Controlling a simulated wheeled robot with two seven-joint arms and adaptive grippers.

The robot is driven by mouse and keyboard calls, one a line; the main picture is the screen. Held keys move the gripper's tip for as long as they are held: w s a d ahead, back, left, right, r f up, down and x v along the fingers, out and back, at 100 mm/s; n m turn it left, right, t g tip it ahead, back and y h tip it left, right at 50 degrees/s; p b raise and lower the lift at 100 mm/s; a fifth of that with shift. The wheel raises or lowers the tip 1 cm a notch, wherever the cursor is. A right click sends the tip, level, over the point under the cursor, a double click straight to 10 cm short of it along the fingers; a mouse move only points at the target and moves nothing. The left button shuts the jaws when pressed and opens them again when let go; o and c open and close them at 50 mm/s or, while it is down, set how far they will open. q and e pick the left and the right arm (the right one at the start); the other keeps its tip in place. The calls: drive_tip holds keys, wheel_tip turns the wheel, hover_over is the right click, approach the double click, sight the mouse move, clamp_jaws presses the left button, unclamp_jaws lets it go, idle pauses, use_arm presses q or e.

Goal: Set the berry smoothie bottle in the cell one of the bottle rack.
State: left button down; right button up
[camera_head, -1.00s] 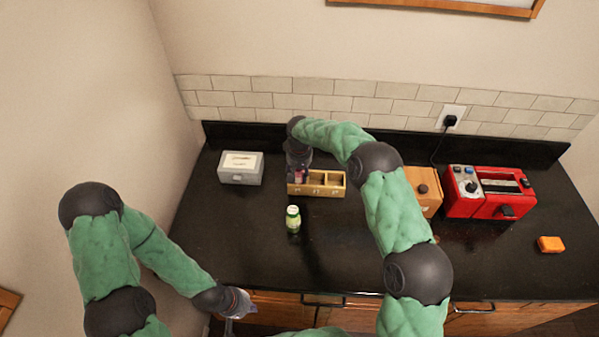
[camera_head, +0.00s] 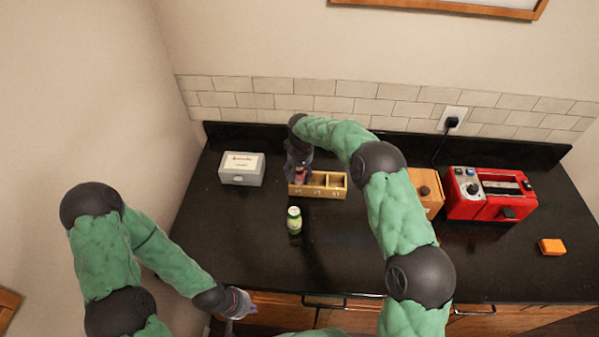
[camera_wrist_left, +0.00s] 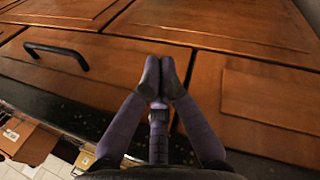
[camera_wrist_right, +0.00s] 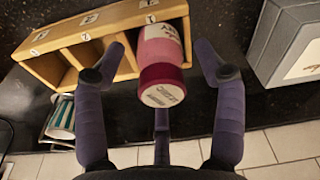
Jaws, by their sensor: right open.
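The berry smoothie bottle (camera_wrist_right: 162,60), pink with a dark red cap, stands in an end cell of the wooden bottle rack (camera_wrist_right: 85,50) in the right wrist view. In the head view that is the left cell of the rack (camera_head: 334,193), and the bottle (camera_head: 300,177) shows only partly below my right gripper (camera_head: 299,168). My right gripper (camera_wrist_right: 163,72) is open, with a finger on either side of the bottle and gaps visible. My left gripper (camera_head: 240,306) is empty near the counter's front edge; its fingers (camera_wrist_left: 160,80) are together in the left wrist view.
A green bottle (camera_head: 294,220) stands in front of the rack. A grey box (camera_head: 242,169) is to the left. A wooden box (camera_head: 426,185), a red appliance (camera_head: 490,197) and an orange block (camera_head: 551,246) are to the right. The front middle counter is clear.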

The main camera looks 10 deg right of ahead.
drive_tip(key=r, duration=0.3)
drive_tip(key=s+r, duration=0.1)
drive_tip(key=r, duration=0.7)
drive_tip(key=shift+s, duration=0.2)
